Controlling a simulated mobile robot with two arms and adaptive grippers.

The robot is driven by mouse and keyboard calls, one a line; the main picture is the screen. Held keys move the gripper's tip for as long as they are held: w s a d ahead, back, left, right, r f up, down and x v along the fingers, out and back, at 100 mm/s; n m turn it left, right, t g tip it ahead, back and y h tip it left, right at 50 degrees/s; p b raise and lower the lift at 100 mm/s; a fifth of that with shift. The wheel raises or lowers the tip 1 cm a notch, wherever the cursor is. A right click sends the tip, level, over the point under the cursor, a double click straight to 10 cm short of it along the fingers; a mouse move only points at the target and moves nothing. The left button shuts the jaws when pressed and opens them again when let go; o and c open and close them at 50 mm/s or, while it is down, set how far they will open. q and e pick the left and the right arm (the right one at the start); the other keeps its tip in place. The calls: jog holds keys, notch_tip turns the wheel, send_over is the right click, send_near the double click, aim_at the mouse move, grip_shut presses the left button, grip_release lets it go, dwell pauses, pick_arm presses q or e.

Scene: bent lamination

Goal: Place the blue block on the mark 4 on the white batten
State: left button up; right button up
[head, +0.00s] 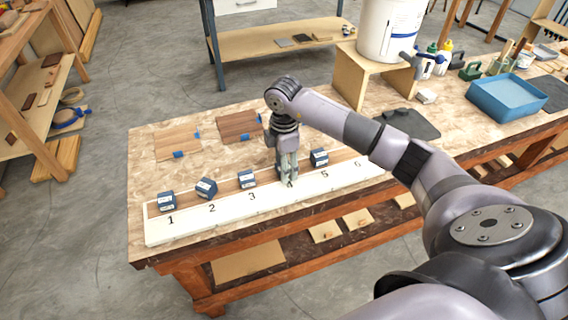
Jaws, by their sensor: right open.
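The white batten (220,222) lies along the front of the workbench, with printed numbers 1, 2, 3, 5 and 6 readable. Mark 4 is mostly hidden by my right gripper (288,182), which points straight down there, open, with its fingertips close to the batten. A dark blue patch shows beside the fingers; I cannot tell whether the fingers surround a block. My left gripper is out of view.
Two brown wood panels with blue clips, left (177,146) and right (238,126), lie behind the row. A white bucket (391,30) stands on a wooden stand. A blue tray (508,97) and bottles are at the right. My right arm spans the bench's right side.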

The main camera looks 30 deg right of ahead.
jog(key=shift+r, duration=0.25)
jog(key=shift+w+r, duration=0.1)
jog(key=shift+r, duration=0.25)
notch_tip(320, 180, up, 11)
jog(key=b, duration=0.1)
jog(key=shift+b, duration=0.3)
jog(key=shift+a, duration=0.1)
